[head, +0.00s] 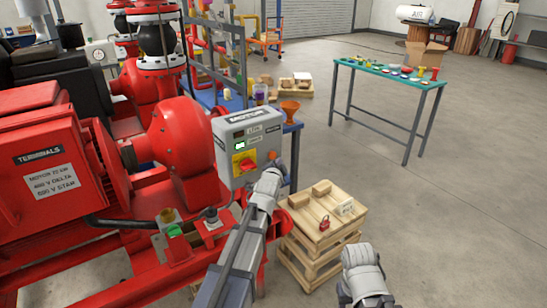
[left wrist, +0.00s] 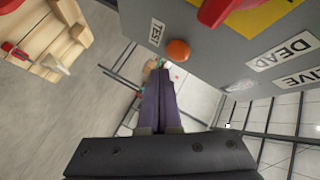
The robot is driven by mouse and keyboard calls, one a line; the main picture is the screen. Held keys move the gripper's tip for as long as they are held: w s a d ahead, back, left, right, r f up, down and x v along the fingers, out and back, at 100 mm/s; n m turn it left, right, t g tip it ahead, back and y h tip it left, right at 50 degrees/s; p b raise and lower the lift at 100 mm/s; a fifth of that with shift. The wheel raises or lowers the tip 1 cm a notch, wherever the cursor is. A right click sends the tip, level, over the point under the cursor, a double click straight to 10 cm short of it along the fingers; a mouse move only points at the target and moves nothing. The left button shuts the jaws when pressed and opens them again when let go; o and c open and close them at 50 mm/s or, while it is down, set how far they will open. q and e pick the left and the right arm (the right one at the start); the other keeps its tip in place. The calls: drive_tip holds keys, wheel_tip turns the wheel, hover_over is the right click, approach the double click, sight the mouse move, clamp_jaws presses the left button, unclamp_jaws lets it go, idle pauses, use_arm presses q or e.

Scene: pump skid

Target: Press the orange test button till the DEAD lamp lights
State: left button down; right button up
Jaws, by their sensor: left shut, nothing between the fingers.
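The grey motor control box (head: 228,128) stands beside the red motor. Its orange test button (left wrist: 178,52) sits by the TEST label (left wrist: 157,32) in the left wrist view. My left gripper (head: 275,163) is at the box's lower right corner; its fingers (left wrist: 158,68) are shut and empty. In the left wrist view the fingertips appear just beside and below the button, with no clear contact. The DEAD label (left wrist: 295,48) and LIVE label (left wrist: 302,78) show there. A small green patch (head: 239,146) glows on the box face; I cannot tell its label. My right gripper's fingers do not show.
The red-and-yellow rotary switch (head: 245,163) is on the box face, close to the button. A wooden crate (head: 325,235) with a red padlock (head: 324,223) stands right of my left arm. A green-topped table (head: 390,75) is farther back. The floor between is clear.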

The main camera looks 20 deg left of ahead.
use_arm(q)
drive_tip(key=shift+s+d, duration=1.3)
drive_tip(key=shift+d, duration=0.3)
drive_tip(key=s+d+f+n+g+h+p, duration=0.1)
drive_tip(key=s+d+f+n+g+p, duration=0.15)
drive_tip(key=s+d+g+p, duration=0.35)
drive_tip(key=s+d+f+n+g+p, duration=0.1)
drive_tip(key=s+d+f, duration=0.25)
drive_tip(key=s, duration=0.45)
drive_tip(key=s+d+n+g+p, duration=0.1)
drive_tip(key=s+d+g+p, duration=0.1)
drive_tip(key=s, duration=0.8)
drive_tip(key=s+d+r+n+g+p, duration=0.1)
drive_tip(key=s+d+g+p, duration=0.2)
drive_tip(key=s+g, duration=0.3)
drive_tip(key=s+d, duration=0.1)
drive_tip(key=s, duration=0.3)
drive_tip(key=shift+d+n, duration=0.2)
drive_tip(key=shift+n, duration=0.15)
